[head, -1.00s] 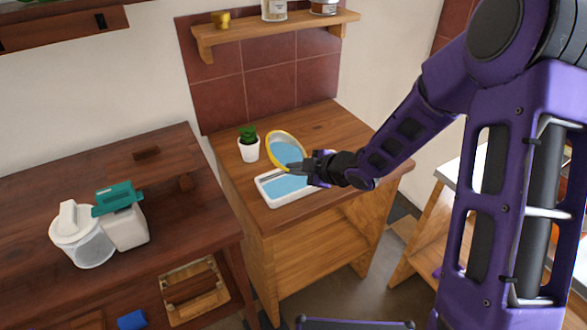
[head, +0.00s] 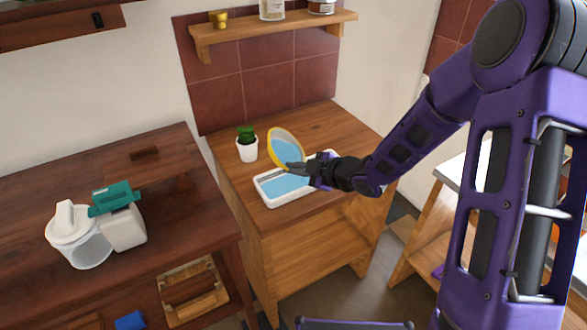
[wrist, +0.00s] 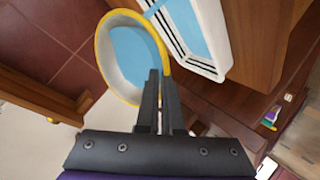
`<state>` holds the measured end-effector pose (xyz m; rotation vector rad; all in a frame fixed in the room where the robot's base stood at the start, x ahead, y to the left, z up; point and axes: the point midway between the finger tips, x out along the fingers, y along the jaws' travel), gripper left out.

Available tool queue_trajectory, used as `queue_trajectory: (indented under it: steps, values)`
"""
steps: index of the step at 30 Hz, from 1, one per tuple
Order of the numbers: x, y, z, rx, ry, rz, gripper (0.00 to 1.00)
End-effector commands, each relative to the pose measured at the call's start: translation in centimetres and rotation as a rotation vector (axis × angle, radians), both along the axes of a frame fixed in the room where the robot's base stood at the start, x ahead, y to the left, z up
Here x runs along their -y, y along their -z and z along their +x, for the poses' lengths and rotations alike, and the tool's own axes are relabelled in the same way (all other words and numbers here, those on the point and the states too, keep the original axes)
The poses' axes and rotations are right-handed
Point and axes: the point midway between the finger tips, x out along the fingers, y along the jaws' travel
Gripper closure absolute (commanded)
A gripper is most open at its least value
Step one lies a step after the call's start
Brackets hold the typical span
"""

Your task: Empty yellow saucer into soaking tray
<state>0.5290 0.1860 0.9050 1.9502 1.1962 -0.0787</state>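The yellow saucer (head: 271,140) has a yellow rim and a pale inside holding a blue patch; it is steeply tilted above the tray's back left part. It also shows in the wrist view (wrist: 103,62). My gripper (head: 300,168) comes from the right, its dark fingers (wrist: 160,78) closed at the saucer's rim. The white soaking tray (head: 289,201) lies on the wooden cabinet top with blue inside; part of it is hidden behind my gripper. In the wrist view, a narrow blue strip lies between the saucer's rim and the tray (wrist: 205,68).
A potted plant (head: 247,149) stands left of the saucer on the cabinet top (head: 325,125). A wall shelf (head: 275,33) with jars hangs behind. A darker bench (head: 110,180) at left carries a white jug (head: 85,240) and a teal-topped container (head: 118,215).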

Motion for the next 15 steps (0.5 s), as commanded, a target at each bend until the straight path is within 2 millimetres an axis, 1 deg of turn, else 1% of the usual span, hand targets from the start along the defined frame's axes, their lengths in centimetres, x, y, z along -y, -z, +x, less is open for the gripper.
queue_trajectory:
  steps: [15]
  values:
    - [0.19,0.15,0.0,0.003,0.001,0.048,1.0]
